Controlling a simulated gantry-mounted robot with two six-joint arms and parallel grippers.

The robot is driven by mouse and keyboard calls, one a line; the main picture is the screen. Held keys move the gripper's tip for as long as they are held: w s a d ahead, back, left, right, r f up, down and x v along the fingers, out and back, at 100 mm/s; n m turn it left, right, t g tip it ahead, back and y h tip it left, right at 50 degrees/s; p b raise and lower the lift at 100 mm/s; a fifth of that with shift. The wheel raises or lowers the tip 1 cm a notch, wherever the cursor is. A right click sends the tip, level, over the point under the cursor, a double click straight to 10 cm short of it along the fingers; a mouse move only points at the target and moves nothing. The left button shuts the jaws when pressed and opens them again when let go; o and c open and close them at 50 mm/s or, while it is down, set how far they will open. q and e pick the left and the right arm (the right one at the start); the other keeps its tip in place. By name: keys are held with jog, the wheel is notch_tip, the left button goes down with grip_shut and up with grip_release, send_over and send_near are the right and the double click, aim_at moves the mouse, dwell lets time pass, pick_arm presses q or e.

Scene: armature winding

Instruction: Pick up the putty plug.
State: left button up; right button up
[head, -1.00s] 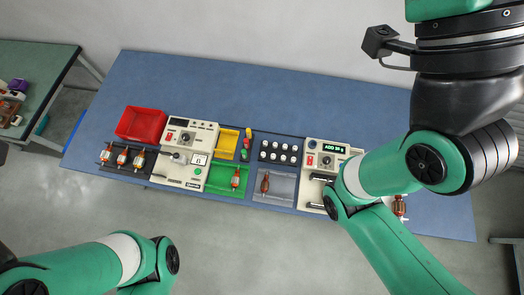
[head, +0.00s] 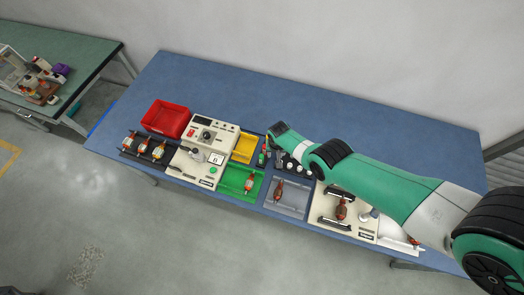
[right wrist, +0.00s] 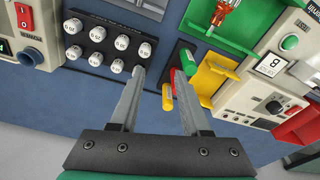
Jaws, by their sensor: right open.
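The putty plugs appear to be the several white, labelled cylinders (right wrist: 97,33) standing in two rows in a dark rack (right wrist: 108,49); the labels are too small to read surely. In the head view the plugs (head: 297,169) are partly hidden by my right arm. My right gripper (right wrist: 159,72) is open and empty. Its left finger overlaps the end plug of the nearer row in the right wrist view; I cannot tell whether they touch. Its right finger is over the coloured handles beside the rack. My left gripper is not in view.
Red, green and yellow handles (right wrist: 168,95) stand close beside the rack. A yellow bin (head: 244,148), a green tray (head: 233,177) and a grey tray (head: 293,210) lie around it. A red bin (head: 166,118) stands farther left. The back of the blue table (head: 330,115) is clear.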

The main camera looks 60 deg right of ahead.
jog(key=shift+m, duration=0.4)
jog(key=d+f+b, duration=0.1)
jog(key=f+b, duration=0.3)
jog(key=s+d+f+b, duration=0.1)
jog(key=f+b, duration=0.3)
jog(key=d+f+b, duration=0.1)
jog(key=f+b, duration=0.3)
jog(key=b, duration=0.1)
jog(key=shift+s+d+f, duration=0.25)
jog(key=shift+f, duration=0.1)
jog(key=shift+r, duration=0.15)
grip_shut()
